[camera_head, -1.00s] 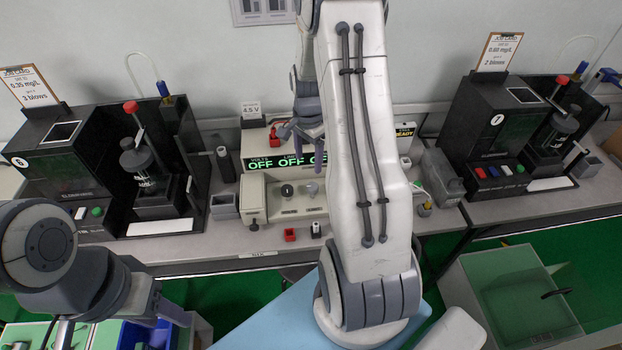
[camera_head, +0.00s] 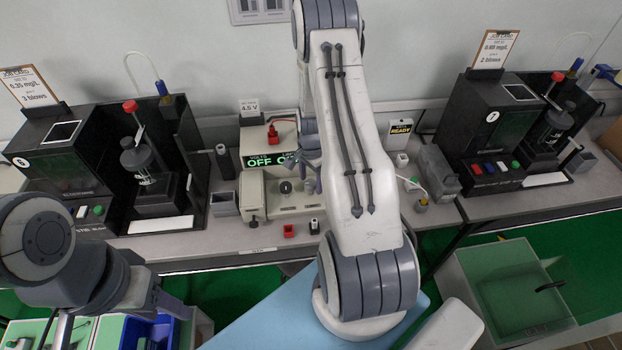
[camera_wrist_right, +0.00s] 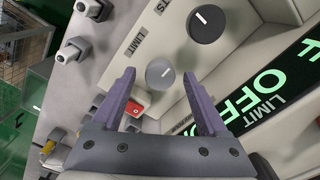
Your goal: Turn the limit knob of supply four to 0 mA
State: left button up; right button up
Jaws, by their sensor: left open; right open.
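The supply (camera_head: 256,205) is a beige unit mid-bench with a green display reading OFF, partly hidden by my right arm. Its number is not readable. In the right wrist view, the grey limit knob (camera_wrist_right: 160,75) has a white pointer line and a LIMIT label beside it. The larger black volts knob (camera_wrist_right: 208,24) is above it, and also shows in the head view (camera_head: 286,187). My right gripper (camera_wrist_right: 159,78) is open, its fingertips on either side of the grey knob in the picture; contact cannot be told. My left gripper (camera_head: 172,306) is low at the left, away from the supply.
A red block (camera_head: 289,231) and a black-and-white piece (camera_head: 314,227) sit at the supply's front. Black testers stand left (camera_head: 62,160) and right (camera_head: 490,125).

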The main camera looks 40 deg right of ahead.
grip_shut()
jog(key=shift+n, duration=0.3)
jog(key=n+b, duration=0.1)
jog(key=n, duration=0.7)
jog(key=shift+w+n, duration=0.1)
jog(key=shift+n, duration=0.3)
jog(key=n+b, duration=0.1)
jog(key=n, duration=0.3)
jog(key=shift+n, duration=2.3)
